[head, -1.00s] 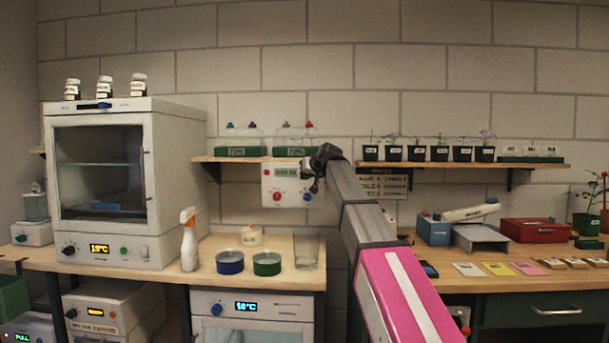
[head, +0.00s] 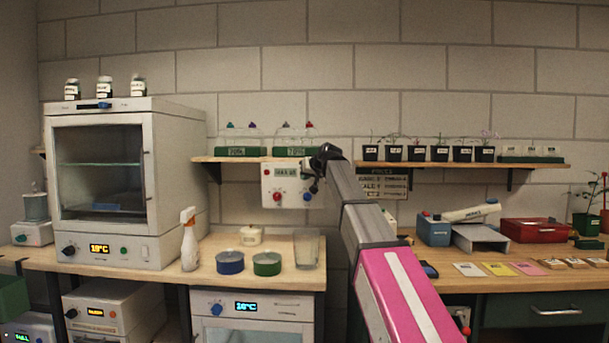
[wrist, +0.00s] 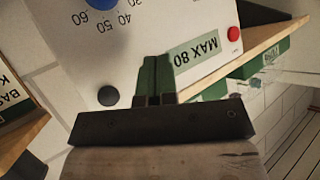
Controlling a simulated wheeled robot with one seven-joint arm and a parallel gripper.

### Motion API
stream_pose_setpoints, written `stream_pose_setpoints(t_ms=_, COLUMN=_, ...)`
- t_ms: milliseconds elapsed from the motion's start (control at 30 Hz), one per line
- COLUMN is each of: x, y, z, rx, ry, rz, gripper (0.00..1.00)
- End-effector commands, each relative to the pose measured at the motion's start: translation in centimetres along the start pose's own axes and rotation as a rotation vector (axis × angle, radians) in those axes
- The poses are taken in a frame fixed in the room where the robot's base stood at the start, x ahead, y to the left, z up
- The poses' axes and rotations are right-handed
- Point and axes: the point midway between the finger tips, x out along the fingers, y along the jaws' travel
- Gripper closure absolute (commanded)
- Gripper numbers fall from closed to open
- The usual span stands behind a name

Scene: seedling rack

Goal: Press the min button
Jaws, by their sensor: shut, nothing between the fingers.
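The white control box (head: 286,184) hangs on the wall under the left shelf. It has a green label reading MAX 80, a red button (wrist: 233,34), a red knob (head: 277,196) and a blue knob (head: 306,196). In the wrist view the label (wrist: 197,53) and the blue knob (wrist: 102,4) appear turned over. A dark round button (wrist: 108,95) lies left of my fingers there; I see no "min" lettering. My gripper (wrist: 157,60) is shut and empty, its fingers before the box face between the dark button and the label. I cannot tell whether they touch.
A wooden shelf (head: 238,159) with green trays sits just above the box. A spray bottle (head: 189,243), a blue bowl (head: 230,262), a green bowl (head: 267,264) and a glass (head: 307,251) stand on the bench below.

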Motion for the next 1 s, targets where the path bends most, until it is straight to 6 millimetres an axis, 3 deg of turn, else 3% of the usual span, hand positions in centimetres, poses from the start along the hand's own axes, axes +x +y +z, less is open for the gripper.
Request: stream_pose_setpoints(t_ms=1000, x=0.77, y=0.57, z=-0.60, rx=0.000, ry=0.000, rz=0.000, gripper=1.00)
